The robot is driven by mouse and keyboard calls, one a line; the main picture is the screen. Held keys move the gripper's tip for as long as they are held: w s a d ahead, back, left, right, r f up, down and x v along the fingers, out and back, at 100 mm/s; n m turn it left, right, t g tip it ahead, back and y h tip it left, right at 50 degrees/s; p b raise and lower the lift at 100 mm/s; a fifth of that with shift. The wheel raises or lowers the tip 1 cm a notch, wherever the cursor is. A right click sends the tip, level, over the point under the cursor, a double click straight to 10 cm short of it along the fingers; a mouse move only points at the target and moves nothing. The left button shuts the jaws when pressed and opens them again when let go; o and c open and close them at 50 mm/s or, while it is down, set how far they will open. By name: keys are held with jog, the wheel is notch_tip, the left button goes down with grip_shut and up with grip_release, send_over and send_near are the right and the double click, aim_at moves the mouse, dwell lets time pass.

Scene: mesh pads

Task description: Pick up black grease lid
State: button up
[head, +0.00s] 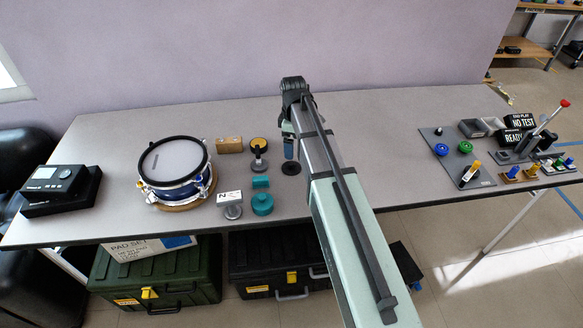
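A flat round black disc (291,168), which looks like the black grease lid, lies on the grey table left of my forearm. My gripper (289,156) points down from the wrist just above or behind the disc. The gripper is small here, and its fingers cannot be made out. I cannot tell whether it touches the disc or whether it is open or shut.
A grey panel with knobs (456,158) lies to the right. The table's front edge is close by.

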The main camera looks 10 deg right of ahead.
aim_at(291, 163)
jog(key=shift+w+a+f, duration=0.1)
jog(key=shift+a+f, duration=0.05)
jog(key=shift+f, duration=2.3)
jog(key=shift+a+f, duration=0.1)
jog(key=shift+f, duration=2.35)
jog(key=shift+c, duration=0.2)
jog(key=c, duration=1)
jog(key=shift+r, duration=0.1)
notch_tip(291, 163, up, 9)
jog(key=shift+f, duration=0.2)
jog(key=shift+w+a+r, duration=0.1)
jog(key=shift+w+r, duration=0.05)
jog(key=shift+r, duration=0.15)
jog(key=w+a, duration=0.5)
jog(key=w, duration=0.1)
jog(key=w+a, duration=0.6)
jog(key=shift+r, duration=0.1)
